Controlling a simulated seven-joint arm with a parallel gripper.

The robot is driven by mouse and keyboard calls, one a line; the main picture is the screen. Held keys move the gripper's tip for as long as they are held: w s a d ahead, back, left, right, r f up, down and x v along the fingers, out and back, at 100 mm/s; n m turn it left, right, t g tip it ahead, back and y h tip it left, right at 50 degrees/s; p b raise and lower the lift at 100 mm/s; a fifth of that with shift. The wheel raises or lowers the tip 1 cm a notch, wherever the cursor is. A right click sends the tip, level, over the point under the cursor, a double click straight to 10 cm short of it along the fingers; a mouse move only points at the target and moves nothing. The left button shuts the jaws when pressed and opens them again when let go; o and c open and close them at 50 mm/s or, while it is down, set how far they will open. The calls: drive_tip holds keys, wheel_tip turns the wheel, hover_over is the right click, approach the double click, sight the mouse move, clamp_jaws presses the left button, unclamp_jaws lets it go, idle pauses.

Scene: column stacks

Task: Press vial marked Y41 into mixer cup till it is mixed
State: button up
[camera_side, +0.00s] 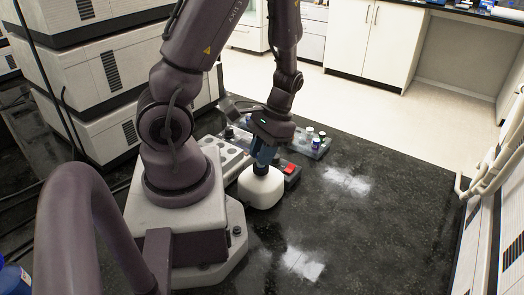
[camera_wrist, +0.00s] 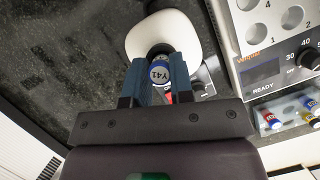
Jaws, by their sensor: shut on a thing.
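The vial marked Y41 (camera_wrist: 159,72) has a white label top with a blue rim and stands between the two blue fingers of my gripper (camera_wrist: 158,66) in the wrist view. My gripper is shut on it. The mixer (camera_wrist: 178,27) is a white rounded body with a dark cup (camera_wrist: 160,48) at its middle. The vial is at the cup, with its lower part hidden. In the side view my gripper (camera_side: 263,160) points down right over the mixer (camera_side: 261,188). Whether the vial bottom touches the cup, I cannot tell.
A red switch (camera_side: 290,169) is beside the mixer. The dark bench (camera_side: 370,220) is clear to the right.

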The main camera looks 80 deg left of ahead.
drive_tip(key=shift+f, duration=0.35)
idle(0.4)
drive_tip(key=shift+r, duration=0.15)
idle(1.5)
drive_tip(key=shift+r, duration=2.9)
